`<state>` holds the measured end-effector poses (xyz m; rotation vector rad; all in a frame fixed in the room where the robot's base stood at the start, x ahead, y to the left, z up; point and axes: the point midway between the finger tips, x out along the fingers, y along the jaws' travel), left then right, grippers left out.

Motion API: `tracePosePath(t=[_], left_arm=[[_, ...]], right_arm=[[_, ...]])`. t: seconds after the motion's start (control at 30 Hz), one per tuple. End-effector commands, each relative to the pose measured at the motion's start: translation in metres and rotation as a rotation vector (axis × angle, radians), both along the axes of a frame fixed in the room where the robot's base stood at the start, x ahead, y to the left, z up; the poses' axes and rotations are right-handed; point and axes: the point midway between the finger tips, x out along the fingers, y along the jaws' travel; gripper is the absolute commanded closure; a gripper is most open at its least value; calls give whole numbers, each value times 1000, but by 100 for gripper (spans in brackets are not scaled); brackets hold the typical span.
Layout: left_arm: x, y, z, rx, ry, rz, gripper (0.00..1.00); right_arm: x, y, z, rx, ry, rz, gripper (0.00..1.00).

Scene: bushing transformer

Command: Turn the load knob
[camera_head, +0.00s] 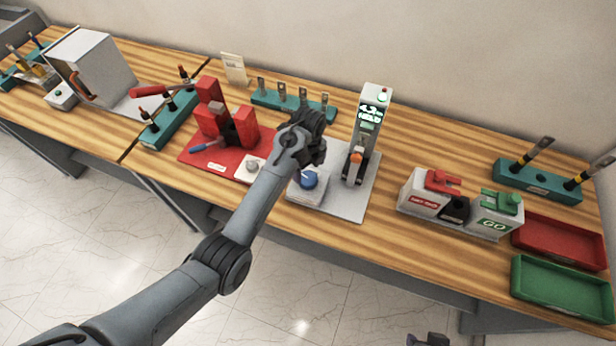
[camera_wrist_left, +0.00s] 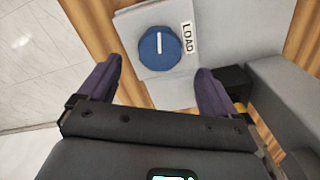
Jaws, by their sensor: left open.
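The blue load knob (camera_head: 309,179) sits on a light grey box on the grey base plate of the test stand. In the left wrist view the knob (camera_wrist_left: 160,53) shows from above, with a white line across it and a LOAD label (camera_wrist_left: 188,38) beside it. My left gripper (camera_head: 314,158) is over the knob. In the left wrist view its two fingers (camera_wrist_left: 158,72) are spread apart, one to each side of the knob, with nothing between them. Contact with the knob is not seen. A small dark part at the bottom edge may be my right gripper (camera_head: 428,340).
The test stand has a column with a lit display (camera_head: 373,112) just right of the knob. A red press (camera_head: 212,125) stands to the left. Red and green labelled boxes (camera_head: 460,205), and red and green trays (camera_head: 558,241), are to the right.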

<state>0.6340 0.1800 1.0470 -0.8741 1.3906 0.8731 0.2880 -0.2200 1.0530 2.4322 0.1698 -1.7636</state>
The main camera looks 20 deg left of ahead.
Motion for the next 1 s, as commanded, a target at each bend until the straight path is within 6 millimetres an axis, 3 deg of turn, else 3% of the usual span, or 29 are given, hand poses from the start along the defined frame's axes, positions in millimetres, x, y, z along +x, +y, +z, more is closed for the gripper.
tracePosePath(t=[0.2, 0.4, 0.83, 1.0], left_arm=[[-1, 1, -35, 2, 1, 1, 8], [0, 0, -55, 1, 0, 0, 8], [0, 0, -62, 1, -2, 0, 8], [0, 0, -62, 1, -2, 0, 33]], right_arm=[[0, 2, -1, 6, 2, -2, 59], [-1, 3, -2, 11, 4, -6, 59], [-1, 3, -3, 11, 5, -6, 59], [-1, 2, -3, 7, 4, -3, 59]])
